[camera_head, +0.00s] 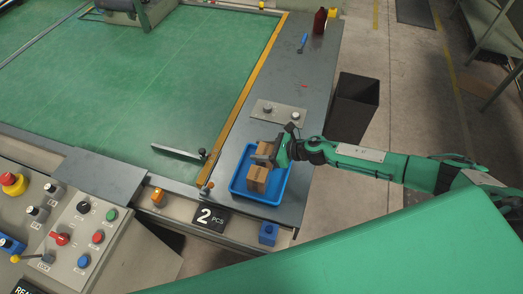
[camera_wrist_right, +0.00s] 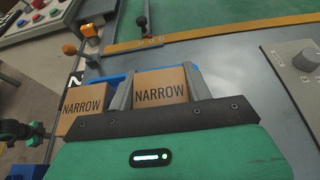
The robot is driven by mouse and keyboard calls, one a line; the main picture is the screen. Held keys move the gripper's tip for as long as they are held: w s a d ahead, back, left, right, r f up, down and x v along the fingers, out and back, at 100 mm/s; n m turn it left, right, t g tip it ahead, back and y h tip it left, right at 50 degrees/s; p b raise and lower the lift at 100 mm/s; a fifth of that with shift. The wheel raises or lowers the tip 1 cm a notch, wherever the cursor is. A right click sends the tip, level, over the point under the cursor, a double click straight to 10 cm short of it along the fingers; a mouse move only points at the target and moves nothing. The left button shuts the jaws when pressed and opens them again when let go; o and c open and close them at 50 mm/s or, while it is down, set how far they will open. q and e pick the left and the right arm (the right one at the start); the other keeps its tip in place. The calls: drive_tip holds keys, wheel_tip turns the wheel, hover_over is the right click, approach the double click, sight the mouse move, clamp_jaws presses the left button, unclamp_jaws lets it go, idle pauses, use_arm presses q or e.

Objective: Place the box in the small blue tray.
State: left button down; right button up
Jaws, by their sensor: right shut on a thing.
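The small blue tray (camera_head: 284,184) lies on the grey ledge at the right of the green table. My right gripper (camera_head: 264,157) reaches over it from the right, shut on a brown cardboard box (camera_head: 265,147). In the right wrist view the held box (camera_wrist_right: 161,88) reads "NARROW" and sits between the two fingers. A second brown box (camera_head: 257,179), also marked "NARROW" in the wrist view (camera_wrist_right: 83,112), stands in the tray just in front of the held one. Whether the held box touches the tray floor is hidden. My left gripper is not in view.
A grey panel with knobs (camera_head: 279,111) lies behind the tray. A dark bin (camera_head: 354,107) stands right of the ledge. A red-brown bottle (camera_head: 320,21) and a blue-handled tool (camera_head: 303,42) are at the far end. A "2 PCS" sign (camera_head: 211,217) is at the front.

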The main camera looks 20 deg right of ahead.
drive_tip(key=shift+f, duration=0.25)
drive_tip(key=shift+f, duration=0.2)
drive_tip(key=o, duration=0.9)
drive_tip(key=shift+r, duration=0.1)
drive_tip(key=shift+r, duration=0.15)
drive_tip(key=b+v, duration=0.3)
drive_tip(key=v, duration=0.7)
drive_tip(key=shift+s+d, duration=0.25)
drive_tip(key=shift+d, duration=0.05)
drive_tip(key=shift+s+d+r+b, duration=0.3)
drive_tip(key=shift+d+b, duration=0.1)
drive_tip(key=shift+d, duration=0.05)
